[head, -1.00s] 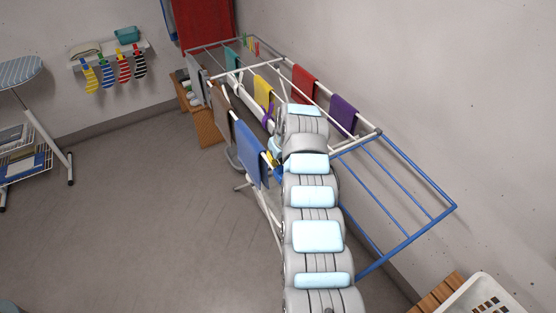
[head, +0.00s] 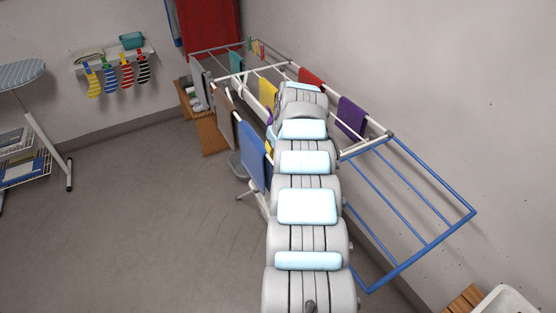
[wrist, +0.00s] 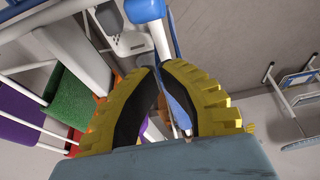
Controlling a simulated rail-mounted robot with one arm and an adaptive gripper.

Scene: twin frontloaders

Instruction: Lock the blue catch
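A blue plastic fitting (wrist: 145,9), perhaps the blue catch, sits on a white tube at the top of the wrist view. My gripper's two yellow fingers with black pads (wrist: 160,72) rise from the bottom of that view. Their tips lie close together, just below the tube and fitting in the picture; I cannot tell whether they touch anything. The drying rack has a white frame (head: 364,145) and a blue wing (head: 430,243) extending to the right. In the head view my arm hides most of my gripper and the catch area.
Cloths hang on the rack, including a blue towel (head: 252,155), a purple cloth (head: 351,117) and a red cloth (head: 311,77). A wall stands close along the rack's right side. A white basket (head: 505,302) is at the lower right.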

